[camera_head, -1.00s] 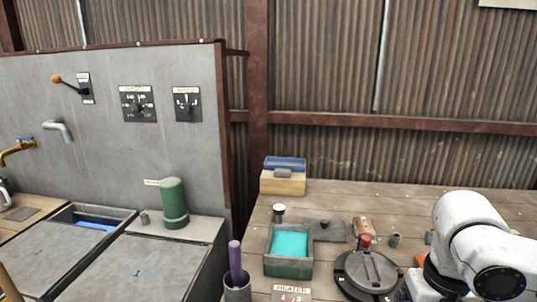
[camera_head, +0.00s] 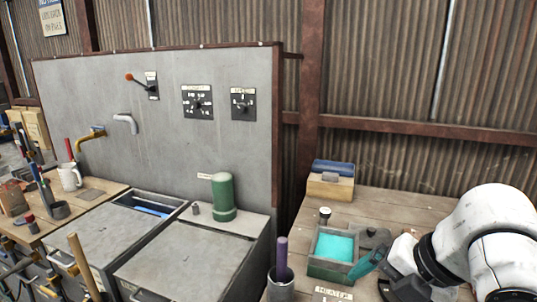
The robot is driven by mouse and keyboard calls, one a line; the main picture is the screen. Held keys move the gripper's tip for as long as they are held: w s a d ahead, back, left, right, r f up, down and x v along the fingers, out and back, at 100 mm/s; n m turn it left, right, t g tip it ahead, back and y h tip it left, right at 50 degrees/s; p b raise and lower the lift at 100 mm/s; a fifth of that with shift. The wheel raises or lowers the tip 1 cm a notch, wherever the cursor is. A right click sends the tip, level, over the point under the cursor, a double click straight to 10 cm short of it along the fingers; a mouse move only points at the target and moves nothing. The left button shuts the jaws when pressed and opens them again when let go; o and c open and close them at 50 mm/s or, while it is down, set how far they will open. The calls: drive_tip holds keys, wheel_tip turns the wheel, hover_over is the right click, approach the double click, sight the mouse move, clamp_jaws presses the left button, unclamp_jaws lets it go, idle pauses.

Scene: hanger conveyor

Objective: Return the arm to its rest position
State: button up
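My white and black arm (camera_head: 492,235) fills the lower right of the head view, bent over the right-hand bench. A dark teal piece (camera_head: 368,262) shows at the arm's left end, overlapping the right side of a green tray. I cannot tell whether it is part of my gripper or something at it. The fingertips cannot be made out, so neither their opening nor any hold is clear.
The green tray (camera_head: 328,271) with bright turquoise contents stands on the wooden bench. A cup with a purple stick (camera_head: 281,283) is at its left, a blue-topped wooden box (camera_head: 331,181) behind. A grey panel (camera_head: 160,100) and lidded tanks (camera_head: 185,262) stand left.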

drive_tip(key=w+a+r+m+t+y, duration=0.2)
drive_tip(key=w+a+m, duration=0.1)
drive_tip(key=a+m, duration=0.2)
drive_tip(key=s+f+m, duration=0.3)
drive_tip(key=f+m, duration=0.4)
drive_tip(key=f, duration=0.1)
drive_tip(key=s+f+m, duration=0.3)
drive_tip(key=f+m, duration=0.3)
drive_tip(key=f, duration=0.1)
drive_tip(key=s+d+f+m+g+h, duration=0.2)
drive_tip(key=s+d+f+m, duration=0.3)
drive_tip(key=s+f, duration=0.4)
drive_tip(key=s+d+f+m+g+h, duration=0.3)
drive_tip(key=s+f, duration=0.6)
drive_tip(key=s, duration=0.6)
drive_tip(key=d+m, duration=0.2)
drive_tip(key=d, duration=0.1)
drive_tip(key=shift+d+g+h, duration=0.3)
drive_tip(key=shift+h, duration=0.1)
